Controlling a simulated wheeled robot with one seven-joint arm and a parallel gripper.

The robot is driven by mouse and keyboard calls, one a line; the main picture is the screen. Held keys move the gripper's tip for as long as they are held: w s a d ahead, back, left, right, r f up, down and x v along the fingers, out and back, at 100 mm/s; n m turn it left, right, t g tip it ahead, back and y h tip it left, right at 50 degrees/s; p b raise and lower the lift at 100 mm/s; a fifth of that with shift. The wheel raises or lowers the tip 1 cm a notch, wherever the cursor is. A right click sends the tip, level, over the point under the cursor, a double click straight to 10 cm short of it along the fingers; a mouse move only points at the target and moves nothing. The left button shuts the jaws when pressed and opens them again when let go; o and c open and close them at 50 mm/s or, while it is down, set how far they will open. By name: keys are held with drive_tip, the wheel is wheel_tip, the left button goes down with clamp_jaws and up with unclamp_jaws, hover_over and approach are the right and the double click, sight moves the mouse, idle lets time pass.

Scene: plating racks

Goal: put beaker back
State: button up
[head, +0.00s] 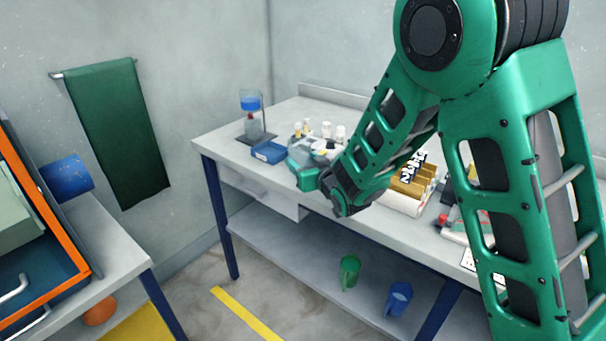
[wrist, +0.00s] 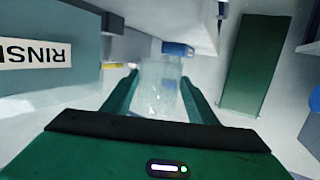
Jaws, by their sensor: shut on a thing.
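The clear glass beaker (wrist: 158,88) sits between the two green fingers of my gripper (wrist: 158,98) in the wrist view, and the gripper is shut on it. In the head view my gripper (head: 302,164) is over the left part of the workbench (head: 222,147), beside a small blue tray. The beaker is hard to make out there against the green fingers and the bench items.
A stand with a blue-filled vessel (head: 250,101) rises behind the blue tray (head: 270,152). A green mug (head: 349,272) and blue mug (head: 399,298) stand on the lower shelf.

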drive_tip(key=shift+f, duration=1.9)
drive_tip(key=shift+f, duration=0.1)
drive_tip(key=o, duration=0.9)
drive_tip(key=v, duration=1.2)
drive_tip(key=shift+w+d+r, duration=0.1)
drive_tip(key=shift+r, duration=0.15)
